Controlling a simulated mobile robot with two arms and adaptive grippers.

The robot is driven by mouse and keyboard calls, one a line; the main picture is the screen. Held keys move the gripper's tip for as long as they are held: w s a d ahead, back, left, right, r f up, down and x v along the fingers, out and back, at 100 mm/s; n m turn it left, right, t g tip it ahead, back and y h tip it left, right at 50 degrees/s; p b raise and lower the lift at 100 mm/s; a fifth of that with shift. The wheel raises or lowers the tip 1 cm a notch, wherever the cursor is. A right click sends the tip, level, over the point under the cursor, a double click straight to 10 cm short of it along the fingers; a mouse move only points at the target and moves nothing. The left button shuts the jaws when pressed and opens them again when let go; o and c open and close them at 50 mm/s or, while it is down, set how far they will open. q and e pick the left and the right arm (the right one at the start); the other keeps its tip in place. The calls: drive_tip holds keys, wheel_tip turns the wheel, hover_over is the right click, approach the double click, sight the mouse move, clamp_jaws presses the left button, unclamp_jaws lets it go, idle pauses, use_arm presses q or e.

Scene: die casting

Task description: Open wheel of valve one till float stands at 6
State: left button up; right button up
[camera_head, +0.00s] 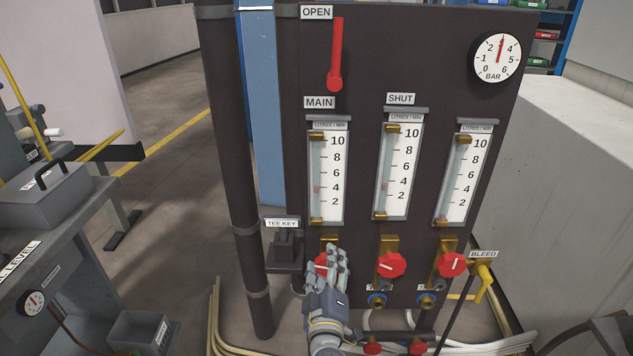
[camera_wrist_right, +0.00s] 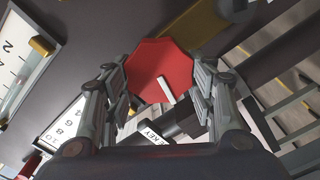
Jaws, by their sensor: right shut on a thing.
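My right gripper (camera_head: 335,262) is at the leftmost red valve wheel (camera_head: 321,262), below the left flow gauge (camera_head: 326,175). In the right wrist view the red wheel (camera_wrist_right: 160,70) sits between the two fingers (camera_wrist_right: 163,85), which are shut on it; a white pointer mark shows on its face. In the head view the hand hides much of this wheel. The left gauge's small reddish float (camera_head: 317,189) stands at about 4. The valve's number is not readable. My left gripper is not in view.
Two more red wheels, middle (camera_head: 391,265) and right (camera_head: 453,264), sit close by under their gauges. A tee key holder (camera_head: 285,247) is left of the hand. A yellow bleed lever (camera_head: 484,281) is at right. The pressure dial (camera_head: 497,58) is top right.

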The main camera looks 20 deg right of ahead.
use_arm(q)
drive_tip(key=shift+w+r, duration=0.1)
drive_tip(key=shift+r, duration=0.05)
use_arm(e)
drive_tip(key=shift+n, duration=0.4)
drive_tip(key=shift+f+n, duration=0.1)
drive_tip(key=shift+n, duration=0.2)
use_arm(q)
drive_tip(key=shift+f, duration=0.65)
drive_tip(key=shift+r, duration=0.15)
